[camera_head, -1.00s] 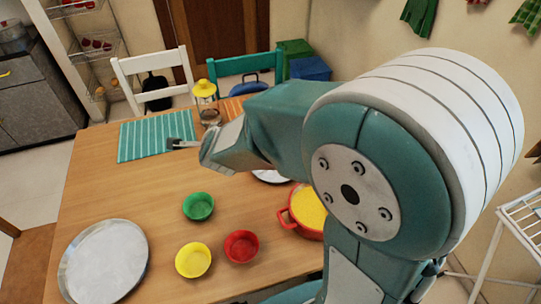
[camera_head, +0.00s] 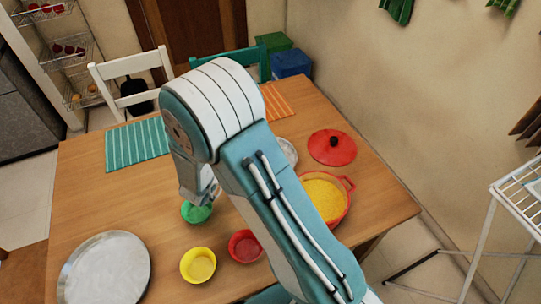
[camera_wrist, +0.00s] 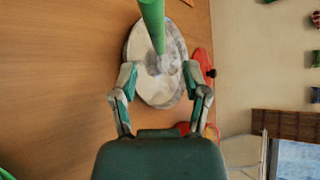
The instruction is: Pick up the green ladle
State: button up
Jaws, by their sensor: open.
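The green ladle (camera_wrist: 152,22) shows in the wrist view as a green shaft running down from the top edge. It ends over a round silvery plate or lid (camera_wrist: 140,85). Whether it rests on it or stands above it, I cannot tell. My gripper (camera_wrist: 161,78) is open and empty, its two fingers spread on either side below the shaft's end. In the head view my arm covers the ladle and most of the gripper, and only a sliver of the silvery plate shows (camera_head: 289,150).
On the wooden table are a green bowl (camera_head: 196,213), a yellow bowl (camera_head: 198,265), a red bowl (camera_head: 245,247), a large metal tray (camera_head: 104,272), a red pot with yellow contents (camera_head: 323,200) and a red lid (camera_head: 332,147). A striped teal mat (camera_head: 137,144) lies at the back left.

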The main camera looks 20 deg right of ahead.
jog(key=x, duration=0.4)
jog(key=shift+w+f, duration=0.25)
jog(key=shift+w, duration=0.2)
jog(key=shift+w+d, duration=0.1)
jog(key=shift+d, duration=0.2)
jog(key=shift+a, duration=0.15)
grip_shut()
jog(key=shift+a, duration=0.15)
